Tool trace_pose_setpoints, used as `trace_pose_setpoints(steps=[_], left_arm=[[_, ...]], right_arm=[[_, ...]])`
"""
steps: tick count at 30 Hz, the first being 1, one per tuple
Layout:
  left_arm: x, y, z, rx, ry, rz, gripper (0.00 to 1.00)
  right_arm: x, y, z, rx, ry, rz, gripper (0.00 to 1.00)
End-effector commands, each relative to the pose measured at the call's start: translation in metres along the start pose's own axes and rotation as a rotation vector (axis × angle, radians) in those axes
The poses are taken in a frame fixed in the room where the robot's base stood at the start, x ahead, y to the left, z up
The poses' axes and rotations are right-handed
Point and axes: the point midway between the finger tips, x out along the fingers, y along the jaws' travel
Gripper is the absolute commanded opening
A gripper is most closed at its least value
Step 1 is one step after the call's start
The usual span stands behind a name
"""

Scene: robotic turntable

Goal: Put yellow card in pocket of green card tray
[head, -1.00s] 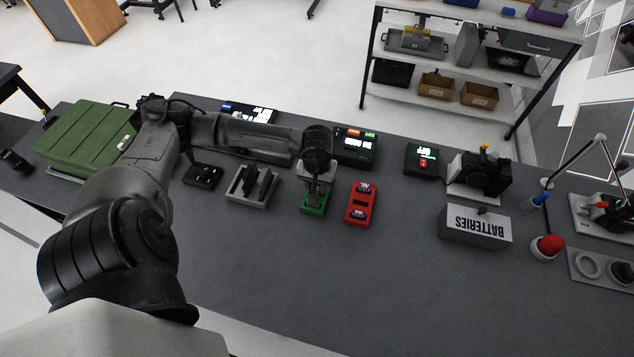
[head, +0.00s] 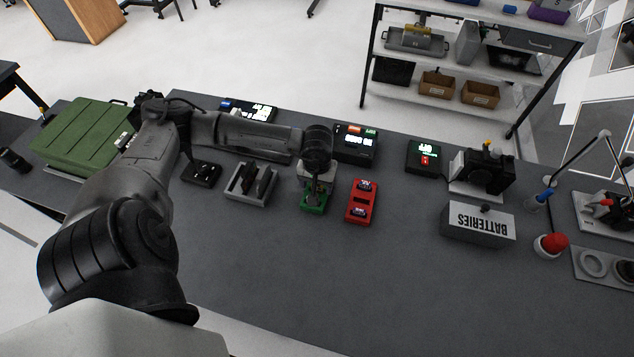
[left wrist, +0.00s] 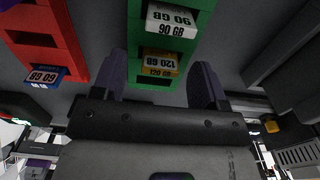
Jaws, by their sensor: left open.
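The green card tray (head: 313,208) stands on the grey table, directly below my left gripper (head: 316,178). In the left wrist view the green tray (left wrist: 136,28) holds a yellow card (left wrist: 158,64) marked 120 GB in one pocket. A white card (left wrist: 170,22) marked 90 GB sits in the pocket beside it. My left gripper (left wrist: 161,72) is open, with one dark finger on each side of the yellow card and gaps between. I cannot tell how deep the yellow card sits. In the head view the gripper hides part of the tray. My right gripper is not in view.
A red card tray (head: 361,203) with cards stands close to the right. A grey slotted holder (head: 250,192) stands to the left. Boxes with lit screens (head: 355,145) stand behind. A batteries box (head: 478,224) is farther right. The front of the table is clear.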

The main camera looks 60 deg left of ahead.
Motion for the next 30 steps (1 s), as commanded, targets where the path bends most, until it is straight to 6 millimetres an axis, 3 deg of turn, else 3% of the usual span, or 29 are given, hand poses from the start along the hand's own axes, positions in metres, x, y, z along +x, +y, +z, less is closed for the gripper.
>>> trace_pose_setpoints(steps=[7,11,24,30], left_arm=[[-0.001,0.000,0.000,0.000,0.000,0.000,0.67],[-0.012,0.000,-0.001,0.001,0.001,0.001,0.67],[-0.095,0.000,-0.001,-0.001,0.004,0.001,0.67],[-0.122,0.000,-0.001,0.000,0.002,0.001,0.67]], right_arm=[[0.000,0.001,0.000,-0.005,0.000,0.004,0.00],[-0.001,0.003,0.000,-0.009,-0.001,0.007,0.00],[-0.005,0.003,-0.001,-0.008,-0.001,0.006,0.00],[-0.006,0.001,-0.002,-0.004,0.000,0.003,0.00]])
